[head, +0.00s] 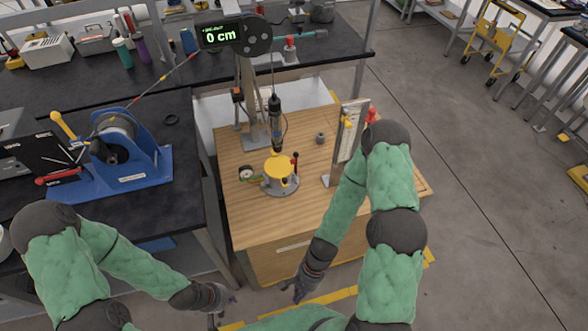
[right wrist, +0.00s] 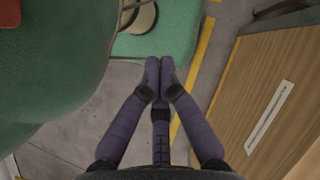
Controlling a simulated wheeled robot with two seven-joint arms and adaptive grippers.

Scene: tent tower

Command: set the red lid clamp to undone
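A small round pot (head: 280,186) with a yellow lid (head: 275,168) stands on the wooden bench in the head view. A thin red lever, which looks like the red lid clamp (head: 295,161), stands roughly upright at the lid's right side. How it grips the lid is too small to tell. My left gripper (head: 222,306) is empty, its fingers spread, below the bench's near left corner.
The wooden bench (head: 245,215) bears a dial gauge (head: 248,174) left of the pot. A hanging tool (head: 277,125) is above the lid. An upright panel (head: 349,135) stands to its right. A blue winch stand (head: 125,175) sits on the dark left table.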

